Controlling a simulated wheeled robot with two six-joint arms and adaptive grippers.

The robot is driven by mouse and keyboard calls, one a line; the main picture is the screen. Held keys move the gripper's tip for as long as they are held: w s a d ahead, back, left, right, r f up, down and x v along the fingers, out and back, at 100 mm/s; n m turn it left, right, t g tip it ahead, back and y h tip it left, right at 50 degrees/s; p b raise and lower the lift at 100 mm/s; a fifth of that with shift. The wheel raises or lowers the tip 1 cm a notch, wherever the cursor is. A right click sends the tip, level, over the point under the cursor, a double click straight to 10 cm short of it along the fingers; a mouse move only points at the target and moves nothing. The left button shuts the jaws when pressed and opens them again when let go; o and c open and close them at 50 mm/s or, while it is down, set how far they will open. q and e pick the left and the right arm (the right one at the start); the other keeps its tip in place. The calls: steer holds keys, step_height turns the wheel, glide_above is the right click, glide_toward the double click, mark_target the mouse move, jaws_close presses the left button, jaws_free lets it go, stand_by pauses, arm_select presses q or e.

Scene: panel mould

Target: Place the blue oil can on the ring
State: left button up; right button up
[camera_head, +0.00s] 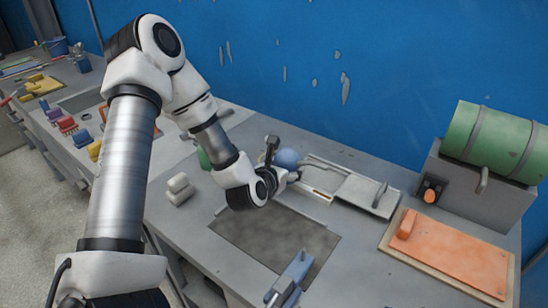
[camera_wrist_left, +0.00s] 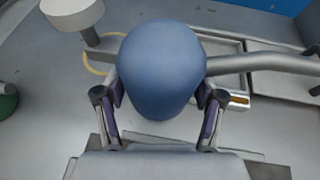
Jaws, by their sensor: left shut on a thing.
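The blue oil can (camera_head: 287,158) is a rounded blue body, and it fills the middle of the left wrist view (camera_wrist_left: 160,68). A long grey spout (camera_wrist_left: 262,63) reaches right from it in that view. My left gripper (camera_head: 293,176) is shut on the can, with a finger on each side of the body (camera_wrist_left: 160,100). The ring (camera_wrist_left: 92,63) shows as a thin yellow arc on the grey worktop, left of the can and partly hidden. I cannot tell the can's height above the worktop. My right gripper is not in view.
A grey round-topped knob (camera_wrist_left: 72,12) stands by the ring. A metal tray (camera_head: 368,193) lies right of the can, and an orange board (camera_head: 455,255) farther right. A green drum (camera_head: 495,140) stands at the back right. A dark recessed panel (camera_head: 275,238) lies in front.

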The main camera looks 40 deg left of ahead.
arm_select(q)
steer(key=w+a+p, duration=0.1)
steer(key=w+a, duration=0.1)
steer(key=a, duration=0.1)
steer(key=w+a+p, duration=0.1)
steer(key=w+a, duration=0.2)
steer(key=a, duration=0.1)
steer(key=w+a+f+p, duration=0.1)
steer(key=w+a, duration=0.1)
steer(key=a, duration=0.2)
steer(key=shift+w+a, duration=0.15)
steer(key=shift+w, duration=0.25)
steer(key=shift+w+a+f+p, duration=0.1)
steer(key=shift+a+f+p, duration=0.15)
steer(key=shift+p, duration=0.1)
step_height(320, 180, down, 3)
steer(key=shift+r+p, duration=0.2)
steer(key=shift+p, duration=0.1)
steer(key=shift+w+f, duration=0.1)
steer(key=shift+f, duration=0.3)
steer(key=shift+f+b, duration=0.1)
steer(key=shift+b, duration=0.2)
steer(key=o, duration=1.6)
steer(key=shift+c, duration=0.2)
